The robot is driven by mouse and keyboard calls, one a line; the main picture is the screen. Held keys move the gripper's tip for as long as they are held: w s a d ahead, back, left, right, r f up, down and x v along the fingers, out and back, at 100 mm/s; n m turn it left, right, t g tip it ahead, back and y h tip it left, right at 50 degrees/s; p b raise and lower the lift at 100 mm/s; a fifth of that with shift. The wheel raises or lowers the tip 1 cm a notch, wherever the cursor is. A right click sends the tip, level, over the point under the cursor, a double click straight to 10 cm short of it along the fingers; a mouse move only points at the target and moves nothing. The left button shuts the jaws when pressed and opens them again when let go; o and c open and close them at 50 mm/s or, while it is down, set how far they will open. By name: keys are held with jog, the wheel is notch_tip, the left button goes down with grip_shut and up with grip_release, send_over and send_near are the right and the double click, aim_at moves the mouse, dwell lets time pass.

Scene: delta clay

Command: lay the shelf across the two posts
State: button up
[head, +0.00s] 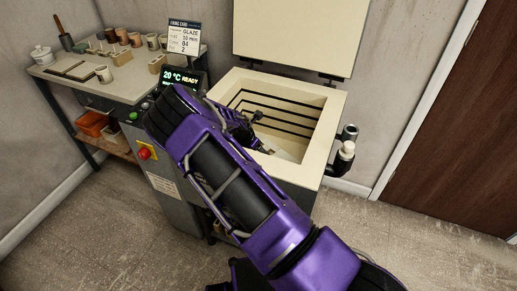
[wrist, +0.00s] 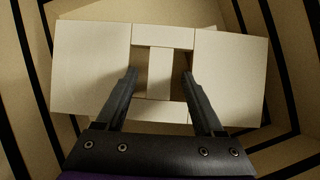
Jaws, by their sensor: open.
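The shelf (wrist: 228,75) is a pale slab in the wrist view, with a wide panel on each side and a narrow middle bar (wrist: 160,75) between two dark slots. My gripper (wrist: 160,71) is open, its two fingers on either side of the bar, with a gap on each side. In the head view my gripper is down inside the kiln, mostly hidden behind my purple arm, and a pale corner (head: 286,155) shows low in the chamber. I cannot make out the two posts, and I cannot tell what the shelf rests on.
The kiln (head: 335,115) is open at the top, with its lid (head: 295,35) raised behind. Its walls carry dark grooves and surround the shelf closely. A worktable (head: 75,78) with pots stands at left. A door (head: 455,130) is at right. The floor in front is clear.

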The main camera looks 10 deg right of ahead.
jog(key=shift+r, duration=0.45)
jog(key=p+v, duration=0.2)
jog(key=v, duration=0.9)
jog(key=shift+a+r, duration=0.2)
jog(key=shift+a, duration=0.05)
jog(key=shift+s, duration=0.1)
